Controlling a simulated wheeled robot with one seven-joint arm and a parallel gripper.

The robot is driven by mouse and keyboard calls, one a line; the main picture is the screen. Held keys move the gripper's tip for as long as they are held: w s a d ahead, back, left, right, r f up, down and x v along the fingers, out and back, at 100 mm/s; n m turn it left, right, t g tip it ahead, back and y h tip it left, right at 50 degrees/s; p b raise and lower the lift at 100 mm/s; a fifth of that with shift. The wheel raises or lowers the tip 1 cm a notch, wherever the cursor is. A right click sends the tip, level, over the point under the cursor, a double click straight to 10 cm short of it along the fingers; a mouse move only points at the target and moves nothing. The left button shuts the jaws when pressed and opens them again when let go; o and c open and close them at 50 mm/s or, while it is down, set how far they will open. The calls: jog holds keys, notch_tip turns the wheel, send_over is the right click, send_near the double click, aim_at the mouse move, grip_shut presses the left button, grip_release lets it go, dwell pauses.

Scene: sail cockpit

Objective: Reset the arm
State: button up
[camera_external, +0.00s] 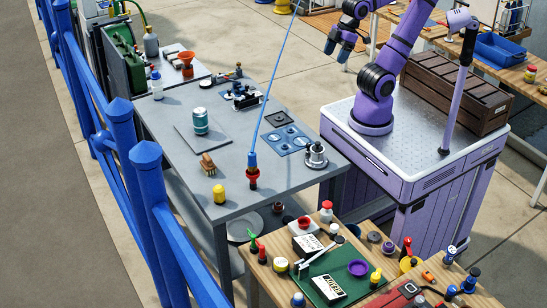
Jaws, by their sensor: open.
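My purple arm stands on my purple wheeled base (440,170) at the right of the grey table. My gripper (338,48) hangs at the top centre, with blue-tipped fingers pointing down. It is open, with nothing seen between the fingers. It is above and beyond the grey table's right side, apart from everything on it.
A cluttered wooden table is in front; a blue railing (145,190) runs left.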

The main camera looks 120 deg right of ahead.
jog(key=shift+s+f, duration=0.25)
jog(key=shift+s, duration=0.3)
jog(key=shift+s+f, duration=0.2)
jog(key=shift+s, duration=0.35)
dwell(0.4)
